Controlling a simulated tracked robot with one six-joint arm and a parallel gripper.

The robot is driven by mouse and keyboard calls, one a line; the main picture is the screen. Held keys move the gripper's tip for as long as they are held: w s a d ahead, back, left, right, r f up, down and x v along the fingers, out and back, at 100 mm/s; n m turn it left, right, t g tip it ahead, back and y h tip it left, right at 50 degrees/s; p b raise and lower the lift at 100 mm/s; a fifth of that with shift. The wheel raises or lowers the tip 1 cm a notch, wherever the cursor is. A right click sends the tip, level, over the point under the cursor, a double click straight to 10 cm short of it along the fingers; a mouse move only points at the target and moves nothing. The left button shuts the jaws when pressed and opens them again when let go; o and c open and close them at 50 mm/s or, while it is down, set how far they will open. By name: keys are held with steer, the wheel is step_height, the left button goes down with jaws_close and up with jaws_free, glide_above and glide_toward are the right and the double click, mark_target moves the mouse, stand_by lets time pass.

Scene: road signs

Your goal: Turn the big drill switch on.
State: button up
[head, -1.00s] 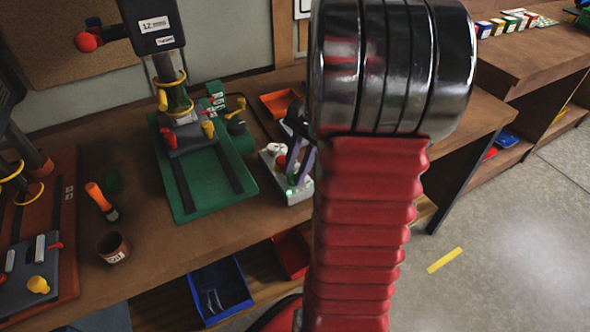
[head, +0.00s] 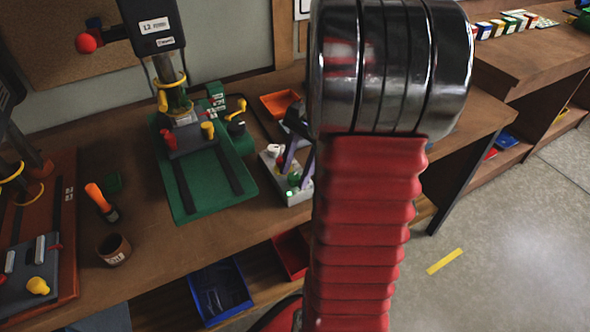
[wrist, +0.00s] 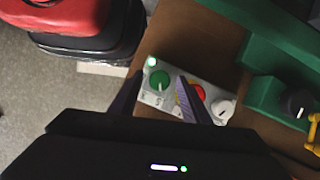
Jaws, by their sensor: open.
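The grey switch box (head: 288,192) stands on the bench to the right of the big green drill press (head: 205,180). In the wrist view the box (wrist: 180,100) carries a round green switch (wrist: 159,81), a red button (wrist: 197,92), a white knob (wrist: 224,109) and a bright green lamp (wrist: 152,61). My gripper (wrist: 160,78) is open, with one finger on each side of the green switch in the picture. Whether the fingers touch it cannot be told. In the head view my gripper (head: 293,150) is over the box, partly hidden by my arm.
An orange tray (head: 280,103) lies behind the box. A second drill on a red-brown base (head: 66,230), an orange-handled tool (head: 100,200) and a brown cup (head: 114,249) are to the left. Blue (head: 220,290) and red (head: 291,253) bins sit below the bench.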

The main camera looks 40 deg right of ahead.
steer(key=v, duration=1.3)
steer(key=shift+d+r, duration=0.2)
steer(key=shift+r, duration=0.05)
steer(key=shift+a, duration=0.1)
steer(key=s+a+f+n+t+h, duration=0.1)
steer(key=s+a+n+t+h, duration=0.1)
steer(key=a+n, duration=0.7)
steer(key=s+a+f+n+t+h, duration=0.1)
steer(key=a+n, duration=0.8)
steer(key=a, duration=1.1)
steer(key=s+t+h, duration=0.1)
steer(key=s+t, duration=0.1)
steer(key=shift+a+f+t, duration=0.3)
steer(key=shift+f, duration=0.1)
